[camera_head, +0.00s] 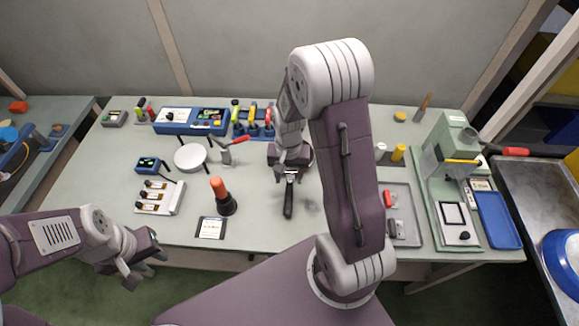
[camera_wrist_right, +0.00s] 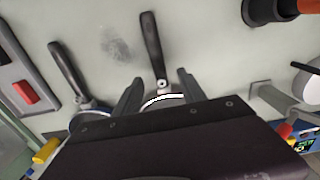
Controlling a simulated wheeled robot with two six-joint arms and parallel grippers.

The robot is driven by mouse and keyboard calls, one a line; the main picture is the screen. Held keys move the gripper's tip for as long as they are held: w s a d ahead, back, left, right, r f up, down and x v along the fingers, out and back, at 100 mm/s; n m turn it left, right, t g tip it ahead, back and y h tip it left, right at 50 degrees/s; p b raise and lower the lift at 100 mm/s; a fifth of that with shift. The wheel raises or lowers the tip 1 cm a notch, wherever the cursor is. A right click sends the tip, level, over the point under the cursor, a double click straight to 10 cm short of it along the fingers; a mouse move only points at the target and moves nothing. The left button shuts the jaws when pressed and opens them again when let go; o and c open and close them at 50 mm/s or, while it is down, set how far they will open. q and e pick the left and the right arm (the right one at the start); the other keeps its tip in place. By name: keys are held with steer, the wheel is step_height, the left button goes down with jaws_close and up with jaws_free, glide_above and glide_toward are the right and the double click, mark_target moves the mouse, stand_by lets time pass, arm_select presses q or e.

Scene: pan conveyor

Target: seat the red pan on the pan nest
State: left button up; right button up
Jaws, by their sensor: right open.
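My right gripper (camera_head: 291,170) is over the middle of the table, pointing down. In the right wrist view its two fingers (camera_wrist_right: 160,88) are apart, either side of a pan (camera_wrist_right: 163,100) with a black handle (camera_wrist_right: 152,48). Only a pale rim arc of this pan shows; its colour is hidden. In the head view its handle (camera_head: 288,200) sticks out toward the front. A second dark handle (camera_wrist_right: 68,68) leads to a bluish rim beside it. No red pan body or pan nest can be made out for certain. My left gripper (camera_head: 138,268) hangs off the table's front left, jaws unclear.
A pale round disc (camera_head: 190,157) lies left of the right gripper. An orange-topped dark bottle (camera_head: 221,196) stands nearer the front. A grey tray (camera_head: 412,222) and a green machine (camera_head: 432,185) are at right. A blue pan (camera_head: 563,262) is on the far-right metal surface.

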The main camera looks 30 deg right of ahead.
mark_target(289, 188)
steer(key=shift+d+f, duration=0.2)
steer(key=shift+f, duration=0.35)
steer(key=f, duration=0.4)
steer(key=shift+s+a+f, duration=0.2)
steer(key=shift+a+f, duration=0.05)
steer(key=shift+f, duration=0.15)
steer(key=shift+w+d+f, duration=0.1)
steer(key=shift+f, duration=0.1)
jaws_close()
stand_by(0.5)
